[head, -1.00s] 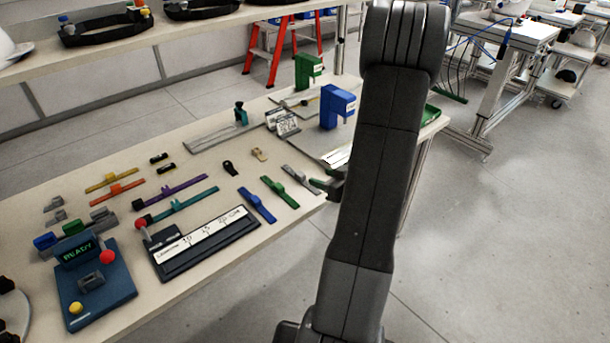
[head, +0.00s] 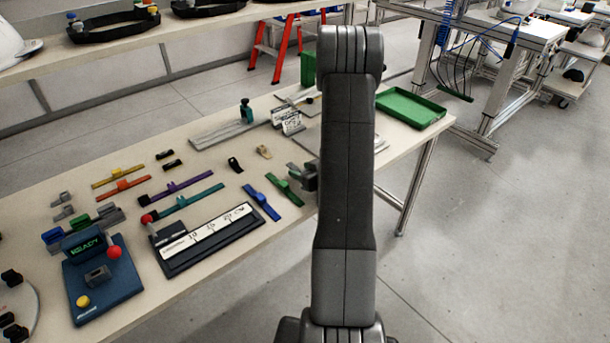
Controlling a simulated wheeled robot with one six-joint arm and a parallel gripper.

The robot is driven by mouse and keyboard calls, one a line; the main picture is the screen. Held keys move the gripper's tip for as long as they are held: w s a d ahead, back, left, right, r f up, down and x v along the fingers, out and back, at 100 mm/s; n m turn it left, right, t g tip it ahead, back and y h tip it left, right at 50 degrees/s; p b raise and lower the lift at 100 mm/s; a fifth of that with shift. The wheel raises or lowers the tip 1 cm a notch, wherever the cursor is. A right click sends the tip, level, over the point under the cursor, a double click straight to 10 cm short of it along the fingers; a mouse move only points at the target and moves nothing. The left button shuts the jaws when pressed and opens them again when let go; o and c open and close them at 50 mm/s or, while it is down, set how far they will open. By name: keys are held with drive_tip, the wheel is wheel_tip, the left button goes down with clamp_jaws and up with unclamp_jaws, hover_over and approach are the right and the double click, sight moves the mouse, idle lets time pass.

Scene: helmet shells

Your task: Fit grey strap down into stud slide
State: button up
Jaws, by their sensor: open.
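The grey strap (head: 294,169) lies on the bench to the right of a green strap (head: 287,192). Only its far end shows; the rest is hidden by my gripper (head: 309,178). My gripper is at the bench's right front, over or beside the grey strap, with its jaws open. Its fingertips are small and partly behind my arm, so I cannot tell whether they touch the strap. I cannot pick out the stud slide for sure.
A blue strap (head: 262,202) lies left of the green one. A black-framed white board (head: 205,240) and a blue READY console (head: 98,280) stand at the front. A green tray (head: 411,108) sits at the back right. A long grey plate with a teal clamp (head: 246,111) lies behind.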

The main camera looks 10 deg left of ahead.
clamp_jaws()
idle(0.3)
